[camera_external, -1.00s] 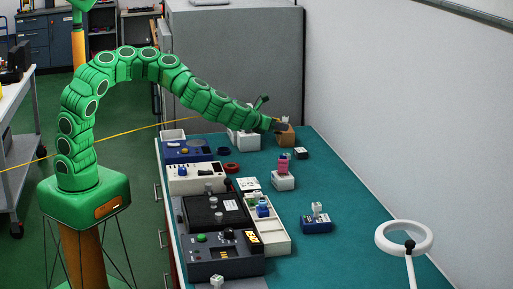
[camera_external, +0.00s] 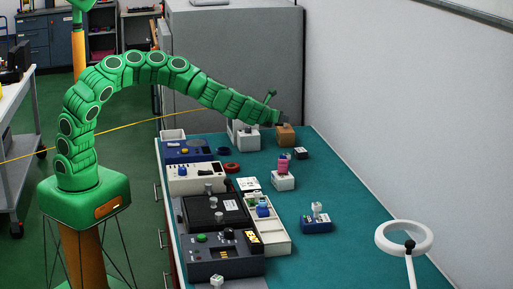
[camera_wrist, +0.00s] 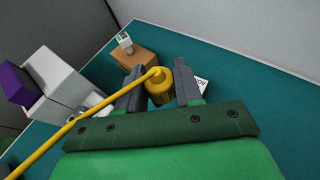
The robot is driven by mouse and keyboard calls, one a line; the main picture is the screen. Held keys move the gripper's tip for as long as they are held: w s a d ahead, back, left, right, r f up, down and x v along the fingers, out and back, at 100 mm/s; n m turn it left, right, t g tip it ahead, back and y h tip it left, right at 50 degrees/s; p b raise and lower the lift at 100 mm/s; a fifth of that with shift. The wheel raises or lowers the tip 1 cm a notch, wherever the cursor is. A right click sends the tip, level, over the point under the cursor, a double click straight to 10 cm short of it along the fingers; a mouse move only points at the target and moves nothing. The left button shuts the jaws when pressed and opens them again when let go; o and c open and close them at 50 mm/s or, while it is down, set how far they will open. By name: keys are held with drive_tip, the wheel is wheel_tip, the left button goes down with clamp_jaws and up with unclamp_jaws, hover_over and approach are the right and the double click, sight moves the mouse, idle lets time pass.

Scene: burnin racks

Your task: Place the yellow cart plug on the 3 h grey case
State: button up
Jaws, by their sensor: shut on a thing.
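My gripper (camera_wrist: 160,88) is shut on the yellow cart plug (camera_wrist: 160,92), a short round yellow piece with a yellow cable running off to the lower left. In the external view my gripper (camera_external: 281,117) is above the far end of the bench, just over the brown case (camera_external: 286,138); the plug is too small to make out there. A pale grey case (camera_external: 248,141) stands left of the brown case. No "3 h" mark is readable, so I cannot tell which case bears it.
The brown case also shows in the wrist view (camera_wrist: 133,62) with a small white-and-green piece on top. A pale box with a purple part (camera_wrist: 65,82) is at left. A pale case with a pink piece (camera_external: 283,182) and a blue case (camera_external: 316,226) stand nearer. The right bench is mostly clear.

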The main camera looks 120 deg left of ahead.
drive_tip(key=shift+w+a+f, duration=1.1)
drive_tip(key=shift+w+a, duration=0.35)
drive_tip(key=shift+a, duration=0.35)
hover_over(301, 149)
drive_tip(key=shift+s+d+f, duration=0.1)
drive_tip(key=shift+d+f, duration=0.1)
drive_tip(key=shift+f, duration=1.05)
drive_tip(key=shift+s+d+f, duration=0.1)
drive_tip(key=shift+d+f, duration=0.1)
drive_tip(key=shift+f, duration=1)
drive_tip(key=shift+w+f, duration=0.1)
drive_tip(key=shift+a+f, duration=0.15)
drive_tip(key=shift+f, duration=0.05)
drive_tip(key=shift+w+f, duration=0.15)
drive_tip(key=shift+f, duration=1.45)
drive_tip(key=shift+f, duration=0.1)
drive_tip(key=o, duration=1)
drive_tip(key=shift+r, duration=0.2)
